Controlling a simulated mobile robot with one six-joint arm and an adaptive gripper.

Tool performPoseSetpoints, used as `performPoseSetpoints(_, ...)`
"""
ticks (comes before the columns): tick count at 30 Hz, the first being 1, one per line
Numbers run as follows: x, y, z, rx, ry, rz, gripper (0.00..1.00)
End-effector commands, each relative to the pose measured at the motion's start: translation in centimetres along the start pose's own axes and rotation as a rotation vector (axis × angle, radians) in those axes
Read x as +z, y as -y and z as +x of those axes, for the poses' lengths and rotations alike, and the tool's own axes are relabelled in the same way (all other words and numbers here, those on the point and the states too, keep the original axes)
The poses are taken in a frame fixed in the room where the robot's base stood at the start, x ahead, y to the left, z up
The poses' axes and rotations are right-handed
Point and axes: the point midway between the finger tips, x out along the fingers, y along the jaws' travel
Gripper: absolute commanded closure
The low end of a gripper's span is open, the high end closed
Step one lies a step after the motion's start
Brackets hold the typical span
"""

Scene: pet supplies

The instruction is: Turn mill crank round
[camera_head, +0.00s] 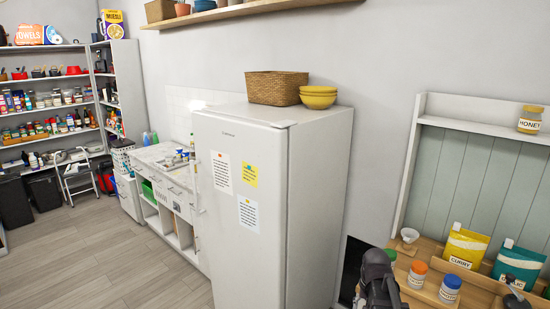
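No mill crank can be made out for certain. A small dark object (516,299) at the bottom right edge is cut off by the frame, and I cannot tell whether it is part of the mill. A black shape at the bottom, right of the fridge, looks like my gripper (378,279). It is in front of the wooden counter (416,299), left of the jars. Its fingertips cannot be made out, so I cannot see whether it is open or holds anything.
Jars with orange (417,274) and blue (450,289) lids stand on the counter. Yellow (464,248) and teal (517,266) pouches stand behind. A honey jar (530,120) is on the upper shelf. The white fridge (310,200) blocks the middle; open floor (110,260) lies left.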

Motion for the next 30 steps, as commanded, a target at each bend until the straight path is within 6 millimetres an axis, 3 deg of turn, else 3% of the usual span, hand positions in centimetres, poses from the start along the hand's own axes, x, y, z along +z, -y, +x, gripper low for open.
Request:
performPoseSetpoints(1,2.2,1.2,0.4,0.000,0.000,-0.052,0.25)
performPoseSetpoints(6,7.0,4.4,1.0,0.000,0.000,-0.214,0.25)
performPoseSetpoints(12,10.6,6.5,1.4,0.001,0.000,-0.343,0.25)
performPoseSetpoints(17,11.5,7.0,1.5,0.001,0.000,-0.379,0.25)
performPoseSetpoints(30,11.5,7.0,1.5,0.000,0.000,-0.380,0.25)
